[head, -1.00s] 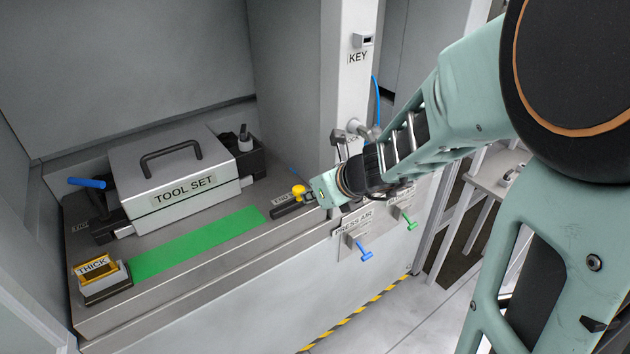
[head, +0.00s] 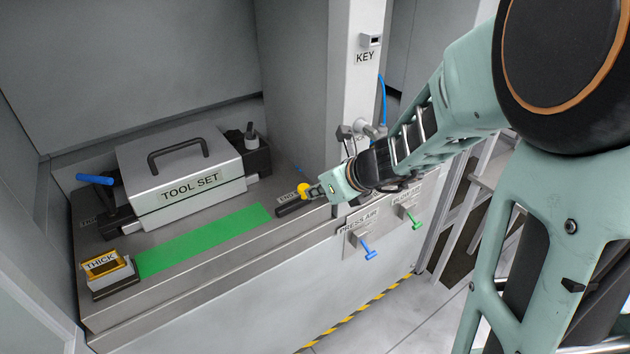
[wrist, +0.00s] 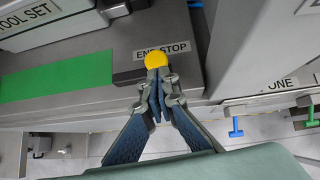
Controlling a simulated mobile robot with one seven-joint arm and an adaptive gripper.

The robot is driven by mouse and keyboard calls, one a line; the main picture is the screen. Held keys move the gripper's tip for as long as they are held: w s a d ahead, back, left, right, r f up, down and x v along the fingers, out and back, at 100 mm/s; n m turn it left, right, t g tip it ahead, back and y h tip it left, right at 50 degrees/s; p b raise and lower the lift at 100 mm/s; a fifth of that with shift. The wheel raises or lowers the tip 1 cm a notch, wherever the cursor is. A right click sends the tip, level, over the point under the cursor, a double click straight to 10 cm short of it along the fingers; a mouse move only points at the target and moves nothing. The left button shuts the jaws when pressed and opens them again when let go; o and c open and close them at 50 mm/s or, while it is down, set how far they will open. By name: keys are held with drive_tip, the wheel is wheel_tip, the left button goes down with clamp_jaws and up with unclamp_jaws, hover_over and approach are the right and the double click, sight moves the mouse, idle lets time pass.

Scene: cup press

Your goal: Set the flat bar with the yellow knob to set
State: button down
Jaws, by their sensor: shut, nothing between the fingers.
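The flat dark bar (head: 290,208) lies on the grey ledge beside the END STOP label, past the right end of the green strip. Its yellow knob (head: 304,189) stands at the bar's right end. In the wrist view the knob (wrist: 157,60) is just ahead of my fingertips, and the bar (wrist: 128,77) extends left of it. My gripper (head: 316,191) is shut and empty, right by the knob; its fingertips (wrist: 158,76) also show in the wrist view. Whether they touch the knob I cannot tell. No "set" marking is readable.
The green strip (head: 205,240) runs left along the ledge to the THICK block (head: 104,266). The TOOL SET box (head: 185,185) stands behind it. A grey post (head: 352,90) rises near my arm. Blue PRESS AIR (head: 368,250) and green (head: 413,218) valve handles are on the front face.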

sight(306, 184)
drive_tip(key=shift+w, duration=0.2)
drive_tip(key=shift+w+n+g+y+p, duration=0.5)
drive_tip(key=shift+n+p, duration=0.1)
drive_tip(key=shift+n, duration=0.3)
drive_tip(key=shift+w+a+p, duration=0.15)
drive_tip(key=shift+w+a, duration=0.15)
drive_tip(key=shift+w, duration=0.2)
drive_tip(key=shift+w+a+p, duration=0.15)
drive_tip(key=shift+w+a, duration=0.15)
drive_tip(key=shift+w, duration=0.2)
